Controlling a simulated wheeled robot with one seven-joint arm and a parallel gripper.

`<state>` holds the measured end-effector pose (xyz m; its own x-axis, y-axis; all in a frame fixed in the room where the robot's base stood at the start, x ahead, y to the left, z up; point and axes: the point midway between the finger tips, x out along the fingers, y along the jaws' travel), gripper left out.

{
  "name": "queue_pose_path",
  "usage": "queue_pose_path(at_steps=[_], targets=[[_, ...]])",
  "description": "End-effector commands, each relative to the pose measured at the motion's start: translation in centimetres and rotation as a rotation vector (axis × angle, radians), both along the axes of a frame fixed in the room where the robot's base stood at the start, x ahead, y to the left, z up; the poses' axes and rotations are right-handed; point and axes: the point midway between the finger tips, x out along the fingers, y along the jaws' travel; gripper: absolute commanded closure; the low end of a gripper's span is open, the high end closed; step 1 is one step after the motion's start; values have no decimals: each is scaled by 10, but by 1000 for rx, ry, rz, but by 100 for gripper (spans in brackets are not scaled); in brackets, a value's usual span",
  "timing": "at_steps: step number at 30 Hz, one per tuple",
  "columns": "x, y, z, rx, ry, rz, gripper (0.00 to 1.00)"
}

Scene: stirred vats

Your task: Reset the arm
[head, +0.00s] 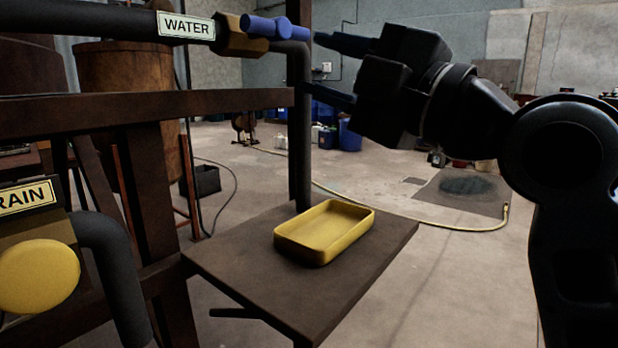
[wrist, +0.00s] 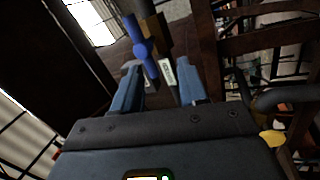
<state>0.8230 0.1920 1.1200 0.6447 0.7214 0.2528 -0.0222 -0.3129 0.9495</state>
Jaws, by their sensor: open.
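My gripper (head: 312,66) is open and empty, with its two dark blue fingers pointing left toward the water valve. The valve's blue handle (head: 275,27) sits on a brass body (head: 240,40) at the end of the pipe labelled WATER (head: 186,26). In the head view the upper fingertip is just right of the handle. In the wrist view the handle (wrist: 142,48) shows ahead of my gripper (wrist: 158,72), nearer the left finger. I cannot tell whether finger and handle touch.
A yellow tray (head: 352,238) stands empty on a brown shelf (head: 230,272) below the pipe outlet. A dark frame beam (head: 140,112) runs at left. A yellow round knob (head: 38,277) sits by the DRAIN label (head: 25,198). Open floor lies to the right of the shelf.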

Motion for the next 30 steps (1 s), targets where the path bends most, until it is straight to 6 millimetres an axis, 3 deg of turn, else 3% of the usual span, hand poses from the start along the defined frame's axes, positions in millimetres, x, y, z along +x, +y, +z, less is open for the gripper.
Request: queue_pose_path(at_steps=[1,8,14,23,30], targets=[[2,-5,-19,65,53,-9,57],[0,-34,-92,352,254,-76,57],[-16,-59,-161,569,410,-153,57],[-69,-95,-265,831,604,-295,57],[-136,-121,-335,980,723,-418,57]])
